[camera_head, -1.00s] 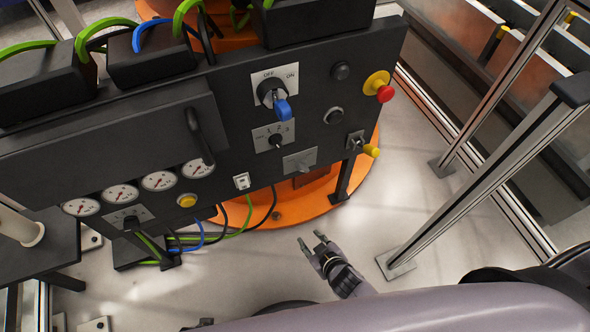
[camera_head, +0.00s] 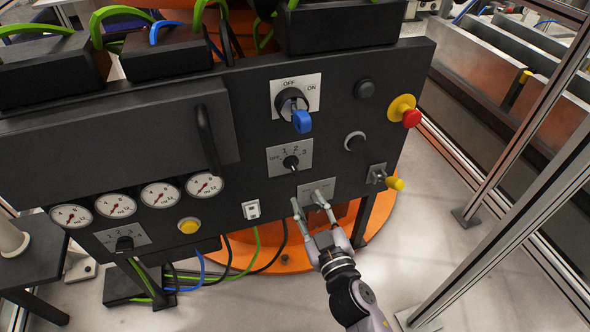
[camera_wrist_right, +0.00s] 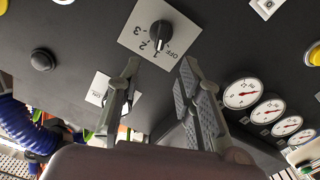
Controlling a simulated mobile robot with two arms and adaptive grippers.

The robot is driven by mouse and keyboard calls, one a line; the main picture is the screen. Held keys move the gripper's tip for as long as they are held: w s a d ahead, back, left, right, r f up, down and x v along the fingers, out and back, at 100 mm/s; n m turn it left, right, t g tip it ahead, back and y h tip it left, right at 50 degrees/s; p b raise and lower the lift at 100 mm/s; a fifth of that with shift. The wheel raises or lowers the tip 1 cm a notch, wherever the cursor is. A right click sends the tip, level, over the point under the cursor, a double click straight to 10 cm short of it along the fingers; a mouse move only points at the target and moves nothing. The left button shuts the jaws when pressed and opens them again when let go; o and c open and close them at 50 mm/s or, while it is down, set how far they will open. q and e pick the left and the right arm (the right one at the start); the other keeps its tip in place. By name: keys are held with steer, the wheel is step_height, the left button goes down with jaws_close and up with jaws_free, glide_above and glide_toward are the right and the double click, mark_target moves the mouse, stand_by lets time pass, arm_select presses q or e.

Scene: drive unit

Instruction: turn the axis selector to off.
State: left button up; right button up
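The axis selector (camera_head: 291,162) is a small black rotary knob on a light plate marked OFF, 1, 2 and 3. It sits on the dark panel below the larger OFF/ON switch. In the right wrist view the knob (camera_wrist_right: 161,34) shows near the top, upside down, just beyond the fingertips. My left gripper is not in view.
A blue-handled OFF/ON switch (camera_head: 293,104) is above the selector. A red emergency button (camera_head: 411,117) and a yellow-tipped lever (camera_head: 392,182) are to the right. Several gauges and a handle (camera_head: 208,140) are to the left.

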mark_target(294, 169)
steer(key=x, duration=1)
steer(key=shift+w+f, duration=0.1)
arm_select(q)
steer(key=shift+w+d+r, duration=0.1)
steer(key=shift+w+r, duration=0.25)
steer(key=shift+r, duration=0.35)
arm_select(e)
steer(key=shift+x, duration=0.8)
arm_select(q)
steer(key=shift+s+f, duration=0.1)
arm_select(e)
jaws_close()
